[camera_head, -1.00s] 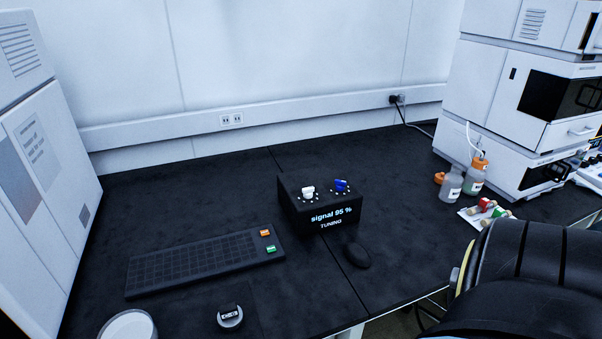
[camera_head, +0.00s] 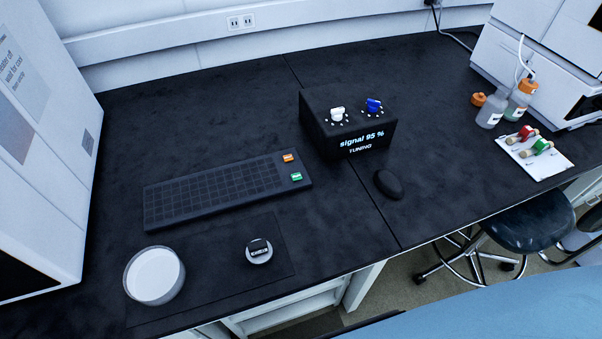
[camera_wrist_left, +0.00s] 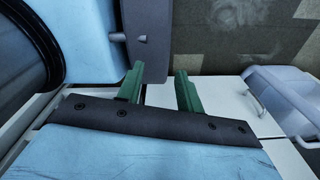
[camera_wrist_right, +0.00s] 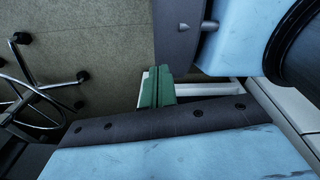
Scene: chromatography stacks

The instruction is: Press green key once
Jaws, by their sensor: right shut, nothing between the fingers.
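The green key (camera_head: 296,177) sits at the right end of the black keyboard (camera_head: 215,190), just below an orange key (camera_head: 288,158). The keyboard lies flat on the dark bench. Neither gripper shows in the head view, so both are away from the key. In the left wrist view my left gripper (camera_wrist_left: 158,80) has its green fingers apart with nothing between them. In the right wrist view my right gripper (camera_wrist_right: 157,82) has its fingers together and empty, over the floor and a white frame.
A black box (camera_head: 350,125) with a white and a blue knob reads "signal 95 %" and "TUNING". A mouse (camera_head: 388,184) lies right of the keyboard. A round white dish (camera_head: 154,275) and a small labelled round item (camera_head: 259,250) stand in front. Bottles (camera_head: 492,108) and a stool (camera_head: 535,225) are at right.

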